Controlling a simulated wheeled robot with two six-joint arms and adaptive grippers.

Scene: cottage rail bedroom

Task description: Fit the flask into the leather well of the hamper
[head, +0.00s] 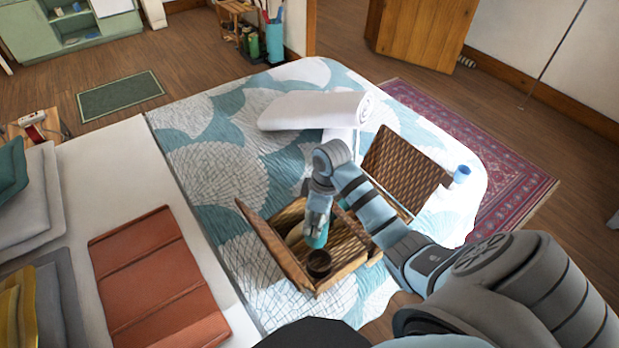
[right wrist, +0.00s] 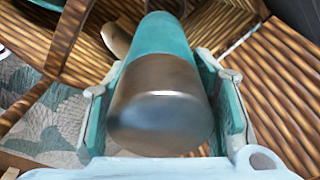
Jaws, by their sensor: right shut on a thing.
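The wicker hamper (head: 346,273) stands open on the bed, its lids raised on two sides. The leather well (head: 319,264) is a dark round cup at its near side. My right gripper (head: 318,199) is above the hamper, shut on the teal flask (head: 316,232). In the right wrist view the flask (right wrist: 165,85) lies between the two fingers, its metal end towards the camera. In the head view its lower end appears just behind or above the well's rim; I cannot tell if they touch. The well is not clearly visible in the wrist view. My left gripper is not in view.
A tan object (head: 296,234) lies inside the hamper beside the flask. A raised wicker lid (head: 402,170) stands behind, with a blue cup (head: 461,174) to its right. A rolled white towel (head: 315,110) lies further back. A rust-coloured folded cloth (head: 158,280) lies left.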

